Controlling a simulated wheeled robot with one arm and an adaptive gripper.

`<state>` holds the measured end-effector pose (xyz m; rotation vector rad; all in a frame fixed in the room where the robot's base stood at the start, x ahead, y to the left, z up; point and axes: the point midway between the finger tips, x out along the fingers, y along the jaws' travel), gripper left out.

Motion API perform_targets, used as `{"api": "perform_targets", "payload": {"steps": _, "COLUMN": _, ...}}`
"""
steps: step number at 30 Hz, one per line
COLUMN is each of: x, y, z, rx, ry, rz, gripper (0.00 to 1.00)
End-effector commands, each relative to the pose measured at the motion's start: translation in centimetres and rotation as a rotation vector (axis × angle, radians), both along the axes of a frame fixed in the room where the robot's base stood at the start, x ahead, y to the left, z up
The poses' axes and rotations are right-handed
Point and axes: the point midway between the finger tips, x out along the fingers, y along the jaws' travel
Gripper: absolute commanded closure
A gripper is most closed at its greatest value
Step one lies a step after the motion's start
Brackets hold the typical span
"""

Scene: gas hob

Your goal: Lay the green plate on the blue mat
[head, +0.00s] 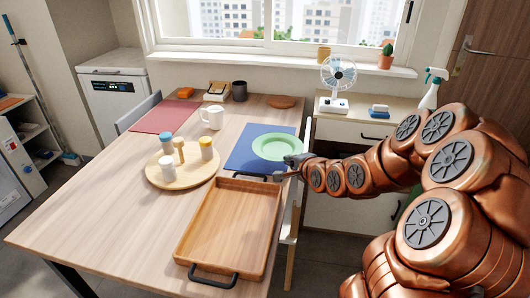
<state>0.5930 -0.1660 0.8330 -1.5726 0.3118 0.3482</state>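The green plate (276,147) lies level over the right part of the blue mat (240,158), near the table's right edge. I cannot tell whether it rests on the mat or is held just above it. My gripper (291,161) is at the plate's near right rim, small and dark in the head view, with my arm reaching in from the right. The gripper overlaps the rim. Whether its fingers are open or shut on the rim is too small to tell.
A wooden tray (183,249) with black handles lies in front of the mat. A round board (158,181) with several shakers stands to the left. A white mug (212,118) and a red mat (166,117) are farther back. A fan (338,76) stands on the right cabinet.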

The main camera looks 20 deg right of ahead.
Motion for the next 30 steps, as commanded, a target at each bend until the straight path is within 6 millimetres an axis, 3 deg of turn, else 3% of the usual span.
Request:
{"api": "perform_targets", "payload": {"steps": 5, "x": 1.6, "y": -0.4, "z": -0.2, "rx": -0.002, "ry": 0.000, "rz": 0.002, "gripper": 1.00}}
{"api": "perform_targets", "payload": {"steps": 24, "x": 12.7, "y": -1.9, "z": -1.2, "rx": -0.004, "ry": 0.000, "rz": 0.001, "gripper": 1.00}}
{"api": "perform_targets", "payload": {"steps": 30, "x": 14.7, "y": -2.2, "z": -1.2, "rx": -0.003, "ry": -0.004, "rz": -0.001, "gripper": 1.00}}
